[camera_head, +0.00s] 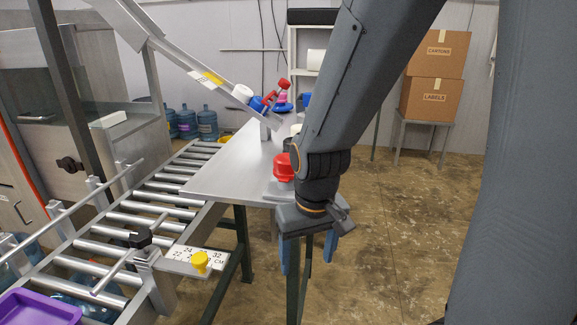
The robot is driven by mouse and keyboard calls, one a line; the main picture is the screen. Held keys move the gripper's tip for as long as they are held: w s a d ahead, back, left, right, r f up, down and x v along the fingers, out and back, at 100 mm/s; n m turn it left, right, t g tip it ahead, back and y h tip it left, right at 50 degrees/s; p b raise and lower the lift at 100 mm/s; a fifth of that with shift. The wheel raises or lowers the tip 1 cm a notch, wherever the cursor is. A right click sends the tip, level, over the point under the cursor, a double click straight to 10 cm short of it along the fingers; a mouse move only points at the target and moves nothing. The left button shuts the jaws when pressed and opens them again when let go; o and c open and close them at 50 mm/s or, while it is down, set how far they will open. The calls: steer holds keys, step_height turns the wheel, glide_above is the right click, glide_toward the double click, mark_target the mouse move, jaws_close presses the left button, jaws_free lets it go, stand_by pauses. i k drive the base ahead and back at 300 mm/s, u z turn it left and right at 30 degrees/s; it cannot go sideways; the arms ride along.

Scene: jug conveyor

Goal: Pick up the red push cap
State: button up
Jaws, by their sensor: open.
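A red cap-like piece (284,168), which looks like the red push cap, sits on the grey metal table (225,180) near its right end. My arm hides part of its right side. My gripper (306,265) points down in front of the table's near edge, lower in the picture than the red cap and slightly right of it. Its two blue fingers are apart, with nothing seen between them. Smaller red pieces (283,85) show farther back by the sloping chute, and I cannot tell exactly what they are.
A roller conveyor (130,218) runs along the table's left side, with a yellow knob (200,262) on a ruled plate at its near side. A sloping metal chute (190,62) ends above the table's back. Cartons (432,98) stand at the back right. The table's front left is clear.

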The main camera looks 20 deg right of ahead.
mark_target(282, 169)
steer(key=u, duration=3.45)
steer(key=i, duration=0.4)
steer(key=z, duration=3.35)
